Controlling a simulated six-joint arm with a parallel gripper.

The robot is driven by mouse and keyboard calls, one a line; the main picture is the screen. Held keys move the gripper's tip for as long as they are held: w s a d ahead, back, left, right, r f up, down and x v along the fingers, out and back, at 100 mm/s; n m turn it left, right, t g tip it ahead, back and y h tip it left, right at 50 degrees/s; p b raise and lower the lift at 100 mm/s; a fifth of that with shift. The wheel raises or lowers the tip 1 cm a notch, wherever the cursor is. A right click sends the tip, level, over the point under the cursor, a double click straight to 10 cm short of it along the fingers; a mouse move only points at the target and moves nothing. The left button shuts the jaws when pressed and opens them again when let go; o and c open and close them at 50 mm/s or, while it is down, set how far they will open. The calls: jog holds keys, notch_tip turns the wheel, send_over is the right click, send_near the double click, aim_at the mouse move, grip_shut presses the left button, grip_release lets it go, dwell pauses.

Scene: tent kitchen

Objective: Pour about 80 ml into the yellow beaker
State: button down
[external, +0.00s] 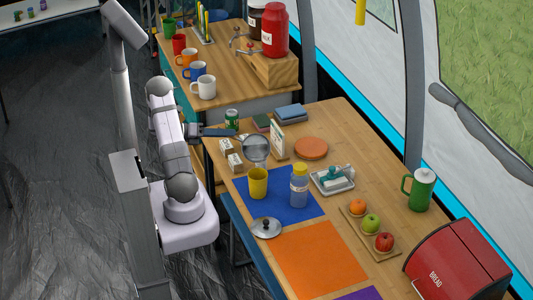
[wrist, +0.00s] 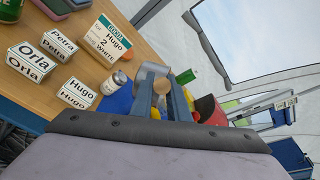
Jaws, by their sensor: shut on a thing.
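My gripper (external: 232,133) is shut on the handle of a grey metal pan (external: 256,149), which it holds up over the table's left side. The round handle end (wrist: 163,86) shows between the fingers (wrist: 163,104) in the wrist view, with part of the pan (wrist: 149,71) beyond. The yellow beaker (external: 258,184) stands upright on the blue mat (external: 298,210), just below the pan in the external view. I see no stream between them, and cannot tell the pan's exact tilt. The liquid level in the beaker is not readable.
A yellow-capped bottle (external: 299,186) stands right of the beaker, and a lid (external: 267,227) lies in front. Small name boxes (external: 229,154) and a label card (external: 278,140) stand near the pan. A tray (external: 332,179), fruit board (external: 370,232) and green pot (external: 421,190) are further right.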

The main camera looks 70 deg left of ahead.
jog(key=shift+d+r, duration=0.15)
jog(key=shift+r, duration=0.05)
jog(key=shift+s+d+m+b, duration=0.1)
jog(key=shift+d+m+b, duration=0.2)
jog(key=shift+d+b, duration=0.1)
jog(key=shift+s+d+f+m+t+y+b, duration=0.2)
jog(key=shift+d+m+b, duration=0.2)
jog(key=shift+b, duration=0.75)
jog(key=shift+s+d+f+m+t+y+b, duration=0.15)
jog(key=shift+d+m+b, duration=0.25)
jog(key=shift+b, duration=0.7)
jog(key=shift+s+d+r+m+b, duration=0.15)
jog(key=shift+d+m+b, duration=0.2)
jog(key=shift+b, duration=0.5)
jog(key=shift+s+d+r+m+b, duration=0.2)
jog(key=shift+d+b, duration=0.25)
jog(key=shift+b, duration=0.35)
jog(key=shift+w+d+m, duration=0.1)
jog(key=shift+d+m, duration=0.1)
jog(key=shift+m, duration=0.05)
jog(key=a+n+p, duration=0.1)
jog(key=p, duration=0.2)
jog(key=a+n+p, duration=0.1)
jog(key=a+p, duration=0.1)
jog(key=p, duration=0.2)
jog(key=shift+w+r+n, duration=0.15)
jog(key=shift+w+n, duration=0.25)
jog(key=shift+p, duration=0.45)
